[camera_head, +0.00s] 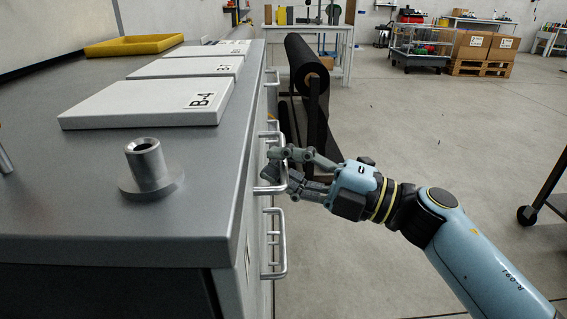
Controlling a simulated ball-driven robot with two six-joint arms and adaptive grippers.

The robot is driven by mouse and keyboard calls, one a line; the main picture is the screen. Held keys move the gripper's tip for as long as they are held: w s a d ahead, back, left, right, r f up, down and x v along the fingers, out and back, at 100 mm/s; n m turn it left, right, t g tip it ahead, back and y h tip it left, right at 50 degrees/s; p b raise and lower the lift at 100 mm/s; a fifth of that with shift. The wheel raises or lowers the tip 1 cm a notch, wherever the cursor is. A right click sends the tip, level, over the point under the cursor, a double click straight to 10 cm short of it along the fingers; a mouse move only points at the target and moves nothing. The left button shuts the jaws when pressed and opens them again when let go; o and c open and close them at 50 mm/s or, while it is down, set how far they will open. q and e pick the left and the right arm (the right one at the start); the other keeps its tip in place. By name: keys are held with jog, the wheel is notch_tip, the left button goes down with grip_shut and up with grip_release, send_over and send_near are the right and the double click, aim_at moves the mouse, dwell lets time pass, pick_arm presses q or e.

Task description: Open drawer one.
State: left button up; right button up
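The grey cabinet (230,215) stands at the left, with drawers on its right side. Several silver bar handles show there: a low near one (281,262), one at my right gripper (262,189), and others farther back. I cannot read which drawer is number one. My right gripper (279,166) comes in from the right, with its fingers at the middle handle. The fingers overlap the handle's bar in the picture, and I cannot tell whether they grip it. No drawer stands visibly out from the cabinet. My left gripper is not in view.
On the cabinet top lie pale panels, one marked B-4 (150,103), a yellow tray (134,45) and a round metal fitting (149,170). A dark roll on a stand (307,70) is just beyond the handles. The floor at the right is mostly clear; a wheeled frame (540,200) stands at the right edge.

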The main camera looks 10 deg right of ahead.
grip_shut()
jog(key=shift+d, duration=0.15)
jog(key=s+d, duration=0.3)
jog(key=d, duration=1.2)
jog(key=s+d, duration=0.3)
jog(key=d, duration=1.2)
jog(key=shift+s+d+b, duration=0.15)
jog(key=shift+d+b, duration=0.15)
jog(key=shift+d, duration=0.05)
jog(key=o, duration=0.5)
grip_release()
jog(key=v, duration=1.2)
